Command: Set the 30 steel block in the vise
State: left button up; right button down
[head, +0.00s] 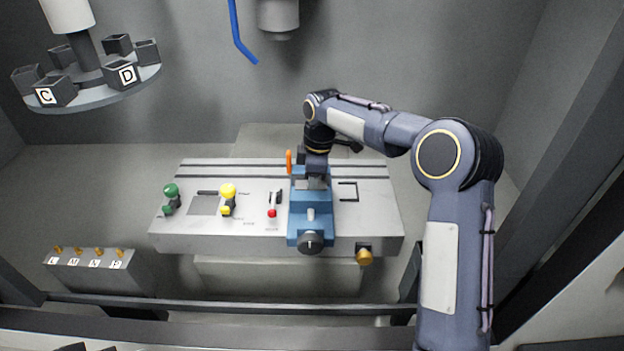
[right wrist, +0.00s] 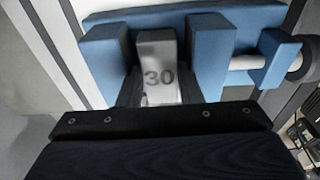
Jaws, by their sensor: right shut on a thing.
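The steel block marked 30 (right wrist: 158,68) shows in the right wrist view between two blue jaws of the vise (right wrist: 210,55). In the head view the blue vise (head: 311,222) stands on the grey table, with its dark round knob facing the front. My right gripper (head: 316,180) is over the vise, pointing down, and is shut on the block. I cannot tell whether the block rests on the vise bed. My left gripper is not in view.
An orange upright piece (head: 289,162) stands beside the vise. A round carousel (head: 95,88) with dark boxes hangs at upper left.

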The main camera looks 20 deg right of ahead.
dwell(0.3)
jog(key=c, duration=1)
grip_release()
jog(key=shift+o, duration=0.4)
jog(key=r, duration=0.6)
jog(key=shift+s+d+r, duration=0.15)
jog(key=shift+d+r, duration=0.2)
jog(key=shift+r, duration=0.05)
jog(key=shift+d+r, duration=0.1)
jog(key=shift+r, duration=0.45)
